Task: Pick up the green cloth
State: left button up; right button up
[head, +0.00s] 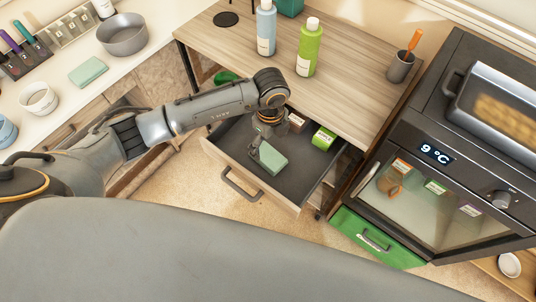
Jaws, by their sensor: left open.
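A folded pale green cloth or sponge (273,158) lies in the open wooden drawer (230,155), near its front. My left gripper (262,146) points down into the drawer right at this green piece. Its jaws are open. The fingertips are small and partly overlap the green piece, so I cannot tell whether they touch it. A similar pale green piece (89,72) lies on the white counter at the left. My right gripper is out of view.
A green box (323,138) lies farther back in the drawer. Blue (265,30) and green (308,50) bottles and a grey cup (400,67) stand on the wooden tabletop (225,55) above. A dark oven (440,185) stands at the right, above an open green drawer (375,238).

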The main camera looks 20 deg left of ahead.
aim_at(268, 154)
pick_arm(q)
jog(key=shift+a+f+p, duration=0.15)
jog(key=shift+f+p, duration=0.15)
jog(key=shift+f, duration=1.25)
jog(key=shift+a+f+p, duration=0.1)
jog(key=shift+f+p, duration=0.2)
jog(key=shift+f, duration=1.25)
jog(key=shift+c, duration=0.5)
jog(key=c, duration=1)
